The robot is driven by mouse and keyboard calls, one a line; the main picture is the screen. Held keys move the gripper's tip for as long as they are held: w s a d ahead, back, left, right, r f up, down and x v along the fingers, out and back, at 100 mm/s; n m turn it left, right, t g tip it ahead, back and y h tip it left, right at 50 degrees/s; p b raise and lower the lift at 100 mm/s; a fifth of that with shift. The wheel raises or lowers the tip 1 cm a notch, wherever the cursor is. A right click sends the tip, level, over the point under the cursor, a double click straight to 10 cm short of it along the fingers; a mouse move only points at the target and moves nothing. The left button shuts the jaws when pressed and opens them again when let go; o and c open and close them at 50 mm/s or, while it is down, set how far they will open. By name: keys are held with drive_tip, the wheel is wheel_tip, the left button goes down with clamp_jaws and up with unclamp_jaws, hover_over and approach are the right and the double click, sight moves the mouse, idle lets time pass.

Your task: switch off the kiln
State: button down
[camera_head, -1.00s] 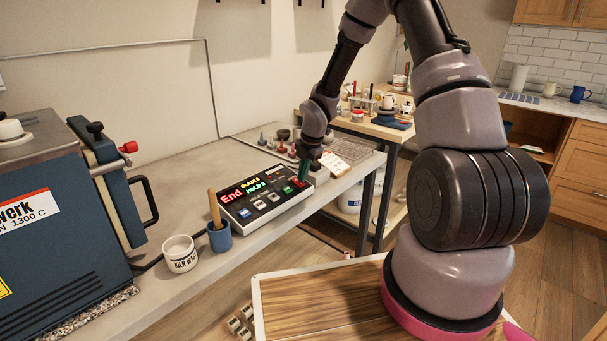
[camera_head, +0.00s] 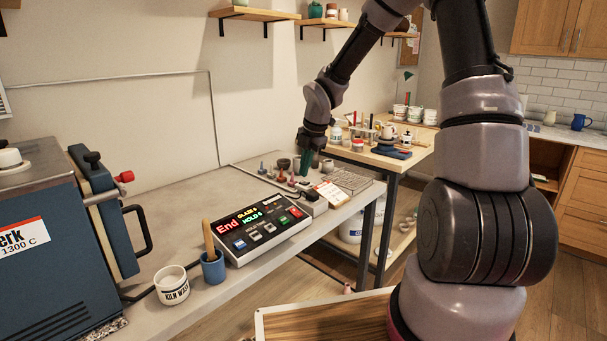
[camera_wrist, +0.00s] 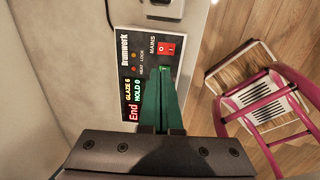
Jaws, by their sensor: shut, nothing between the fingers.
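The kiln (camera_head: 45,250) is the blue box at the left in the head view. Its controller (camera_head: 262,226) lies on the bench, lit with "End", "GLAZE 6" and a "HOLD" line. The red MAINS rocker switch (camera_wrist: 166,48) shows in the wrist view just beyond my fingertips; in the head view it is the red spot (camera_head: 296,212) at the controller's far right. My gripper (camera_head: 304,170) points down above the controller's far right end, apart from it. Its green fingers (camera_wrist: 163,78) are shut and empty, and hide part of the controller's face in the wrist view.
A white cup (camera_head: 172,285) and a blue pot (camera_head: 213,267) with a wooden handle stand left of the controller. A notepad (camera_head: 332,194), a wire rack (camera_head: 350,180) and small tools lie behind it. A pink-framed stool (camera_wrist: 260,95) shows on the floor.

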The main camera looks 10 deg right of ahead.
sight(295, 210)
drive_tip(key=shift+s+d+f+t, duration=0.15)
drive_tip(key=shift+s+d+t, duration=0.15)
drive_tip(key=shift+s+d, duration=0.3)
drive_tip(key=shift+s+a+f, duration=0.1)
drive_tip(key=x, duration=1.3)
drive_tip(key=shift+a+f, duration=0.3)
drive_tip(key=shift+a+f, duration=0.1)
